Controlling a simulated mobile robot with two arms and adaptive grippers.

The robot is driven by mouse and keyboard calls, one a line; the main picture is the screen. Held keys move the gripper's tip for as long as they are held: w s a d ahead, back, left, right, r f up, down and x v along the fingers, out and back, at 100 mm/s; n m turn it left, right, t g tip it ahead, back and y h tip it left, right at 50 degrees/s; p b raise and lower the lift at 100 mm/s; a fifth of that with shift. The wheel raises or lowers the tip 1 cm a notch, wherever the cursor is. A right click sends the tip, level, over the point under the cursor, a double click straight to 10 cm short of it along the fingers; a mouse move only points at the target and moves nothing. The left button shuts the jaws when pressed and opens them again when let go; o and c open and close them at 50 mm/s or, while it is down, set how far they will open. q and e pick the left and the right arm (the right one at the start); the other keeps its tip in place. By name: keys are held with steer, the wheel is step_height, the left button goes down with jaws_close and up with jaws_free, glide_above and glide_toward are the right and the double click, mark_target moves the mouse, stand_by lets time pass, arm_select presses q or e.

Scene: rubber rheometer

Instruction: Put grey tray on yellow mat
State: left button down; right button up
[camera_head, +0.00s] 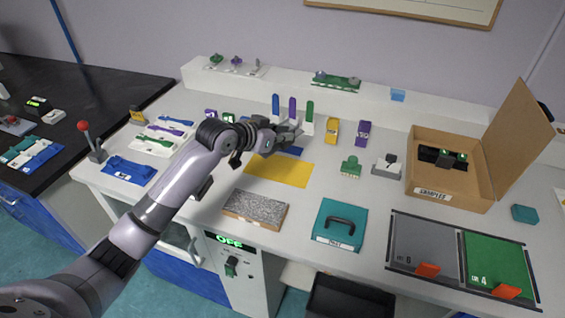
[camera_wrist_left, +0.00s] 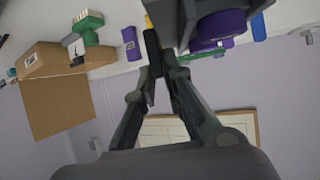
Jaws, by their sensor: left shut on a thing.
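The yellow mat (camera_head: 279,172) lies flat on the white bench, in front of my left gripper and partly behind my left arm. My left gripper (camera_head: 283,133) is above the bench behind the mat, near a blue patch (camera_head: 291,152). It is shut on a dark grey thing, which looks like the grey tray (camera_wrist_left: 180,12) and fills the top of the left wrist view. The fingers hide part of it. Its full outline is hard to make out in the head view. My right gripper is not in view.
Upright blue, purple (camera_head: 292,107) and green (camera_head: 309,114) pieces stand just behind the gripper. A speckled slab (camera_head: 255,209) and a teal case (camera_head: 341,226) lie in front of the mat. An open cardboard box (camera_head: 448,194) stands to the right.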

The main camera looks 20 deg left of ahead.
arm_select(q)
step_height(320, 180, down, 10)
steer(key=shift+f, duration=0.15)
stand_by(0.3)
steer(key=c, duration=2.2)
jaws_free()
steer(key=shift+f, duration=0.2)
steer(key=o, duration=0.5)
steer(key=shift+r, duration=0.1)
steer(key=v, duration=1.2)
